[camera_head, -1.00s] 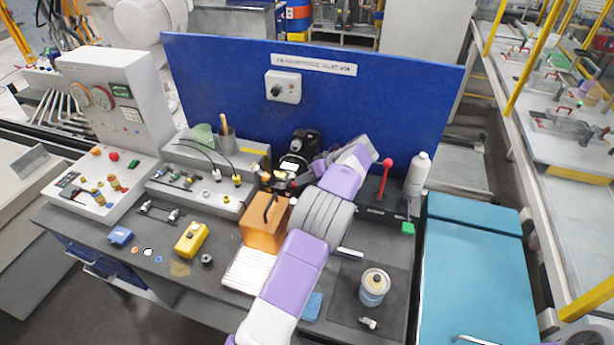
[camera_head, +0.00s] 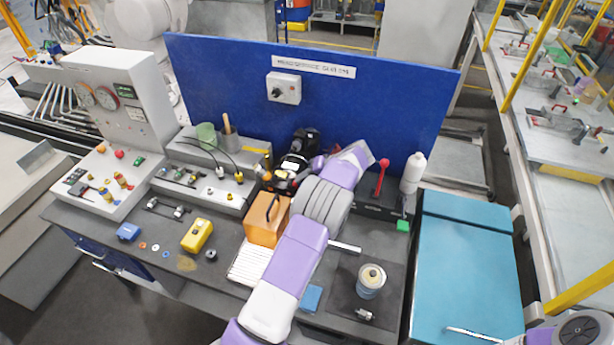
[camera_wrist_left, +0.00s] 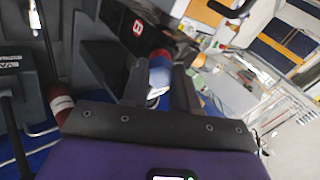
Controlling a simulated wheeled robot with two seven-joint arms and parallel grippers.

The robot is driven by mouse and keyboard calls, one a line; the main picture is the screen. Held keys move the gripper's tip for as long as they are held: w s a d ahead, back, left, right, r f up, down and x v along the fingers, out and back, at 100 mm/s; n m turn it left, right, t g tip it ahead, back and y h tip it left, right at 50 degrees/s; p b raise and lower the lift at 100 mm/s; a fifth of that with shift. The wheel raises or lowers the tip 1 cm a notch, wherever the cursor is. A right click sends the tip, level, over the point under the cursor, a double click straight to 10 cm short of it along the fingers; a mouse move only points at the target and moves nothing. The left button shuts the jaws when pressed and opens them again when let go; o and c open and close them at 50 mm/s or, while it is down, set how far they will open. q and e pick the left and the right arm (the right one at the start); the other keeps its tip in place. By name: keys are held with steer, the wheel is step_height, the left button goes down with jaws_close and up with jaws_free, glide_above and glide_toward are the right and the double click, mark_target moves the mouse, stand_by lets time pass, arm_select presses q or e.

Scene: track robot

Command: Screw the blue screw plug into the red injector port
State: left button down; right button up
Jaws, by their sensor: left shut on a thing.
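My left gripper (camera_wrist_left: 160,85) is shut on the blue screw plug (camera_wrist_left: 159,62), which shows between its two dark fingers in the left wrist view. A pale, shiny part shows lower between the fingers. A small orange-red piece (camera_wrist_left: 196,60) is just right of the fingers; I cannot tell whether it is the red injector port. In the head view the left arm reaches over the bench to the black machine (camera_head: 300,145), and its wrist and forearm hide much of that area. The plug cannot be made out there. My right gripper is out of view.
An orange block (camera_head: 265,222) stands beside the left forearm. A yellow box (camera_head: 197,236), blue block (camera_head: 128,231) and small rings lie on the bench's left. A can (camera_head: 371,281), white bottle (camera_head: 413,172) and red-knobbed lever (camera_head: 381,178) are on the right. A blue panel (camera_head: 380,105) stands behind.

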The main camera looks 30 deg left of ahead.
arm_select(q)
steer(key=shift+r+m+p, duration=0.1)
steer(key=shift+m+p, duration=0.6)
steer(key=shift+m, duration=0.8)
steer(key=shift+m+p, duration=0.6)
steer(key=shift+p, duration=0.05)
steer(key=m, duration=0.5)
steer(key=shift+m, duration=0.3)
steer(key=m, duration=0.4)
steer(key=shift+m, duration=0.4)
steer(key=shift+m, duration=0.4)
